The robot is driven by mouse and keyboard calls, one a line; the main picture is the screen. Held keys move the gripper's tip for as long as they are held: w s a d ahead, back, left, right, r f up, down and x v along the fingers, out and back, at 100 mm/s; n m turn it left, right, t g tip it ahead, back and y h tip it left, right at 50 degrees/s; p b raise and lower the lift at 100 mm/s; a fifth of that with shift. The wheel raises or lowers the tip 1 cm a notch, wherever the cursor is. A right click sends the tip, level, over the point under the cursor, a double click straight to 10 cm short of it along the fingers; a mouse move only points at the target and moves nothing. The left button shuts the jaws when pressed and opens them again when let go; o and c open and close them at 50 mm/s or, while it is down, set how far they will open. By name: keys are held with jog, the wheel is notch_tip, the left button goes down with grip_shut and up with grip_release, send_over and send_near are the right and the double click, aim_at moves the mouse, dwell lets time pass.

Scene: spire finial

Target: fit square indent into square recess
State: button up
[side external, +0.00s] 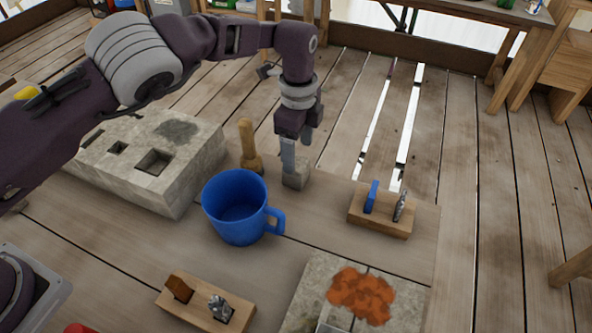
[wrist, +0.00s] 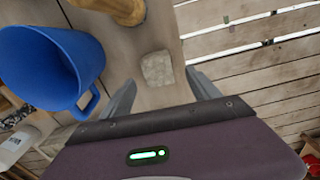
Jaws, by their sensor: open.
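A small grey stone block (side external: 295,181) stands on the wooden table just below my gripper (side external: 288,160). It also shows in the wrist view (wrist: 157,68), just ahead of the gap between my fingers (wrist: 161,92). My gripper is open, with nothing between its fingers, and points down; in the side view one finger overlaps the block, and I cannot tell if they touch. A large pale stone block (side external: 195,181) at the left has several dark recesses in its top, including a larger square recess (side external: 153,161) and a smaller square one (side external: 117,148).
A blue mug (side external: 238,218) and an upright wooden-handled tool (side external: 249,150) stand close to the left of the small block. A slab (side external: 312,288) bears an orange heap (side external: 360,295). The table edge is near, behind the block.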

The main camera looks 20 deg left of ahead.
jog(key=f, duration=0.4)
jog(key=shift+s+a+f, duration=0.15)
jog(key=shift+a+f, duration=0.05)
jog(key=shift+f, duration=0.2)
jog(key=shift+r, duration=0.1)
grip_shut()
